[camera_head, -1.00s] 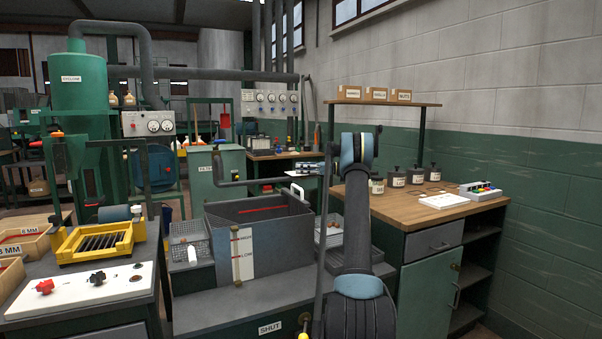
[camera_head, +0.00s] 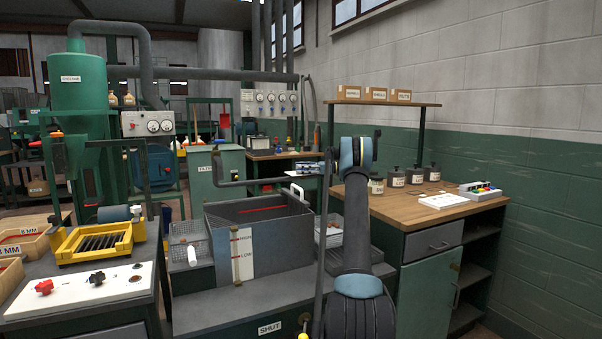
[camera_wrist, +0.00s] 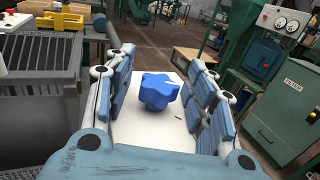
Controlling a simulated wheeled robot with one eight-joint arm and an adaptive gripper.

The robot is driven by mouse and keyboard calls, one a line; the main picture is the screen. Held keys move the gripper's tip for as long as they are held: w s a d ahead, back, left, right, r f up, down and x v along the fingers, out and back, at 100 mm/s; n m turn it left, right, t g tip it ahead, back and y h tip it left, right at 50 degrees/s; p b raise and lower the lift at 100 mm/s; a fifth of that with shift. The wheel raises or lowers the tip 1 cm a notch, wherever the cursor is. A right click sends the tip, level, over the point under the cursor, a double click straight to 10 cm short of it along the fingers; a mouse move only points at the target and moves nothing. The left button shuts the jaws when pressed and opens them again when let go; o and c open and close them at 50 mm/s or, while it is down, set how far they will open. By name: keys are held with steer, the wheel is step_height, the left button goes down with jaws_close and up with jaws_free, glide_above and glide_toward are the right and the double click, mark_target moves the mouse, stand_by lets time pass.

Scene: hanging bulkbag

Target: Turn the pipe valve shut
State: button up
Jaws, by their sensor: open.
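In the wrist view a blue lobed knob (camera_wrist: 159,91) with a white mark on its top stands over a white panel (camera_wrist: 150,132). It looks like the valve handle; the pipe under it is hidden. My gripper (camera_wrist: 160,62) is open, with one finger on the left of the knob and one on the right. Gaps show between the knob and both fingers. In the head view my arm hides the gripper and the knob. A SHUT label (camera_head: 270,328) is on the front of the grey bench at the bottom of that view.
A grey tank (camera_head: 283,240) with a level gauge stands left of my arm. A wooden-topped workbench (camera_head: 410,208) is on the right. A white control panel (camera_head: 85,287) with knobs is at the left. In the wrist view a green filter cabinet (camera_wrist: 287,105) is on the right.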

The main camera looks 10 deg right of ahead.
steer(key=d, duration=1.2)
steer(key=shift+s, duration=0.4)
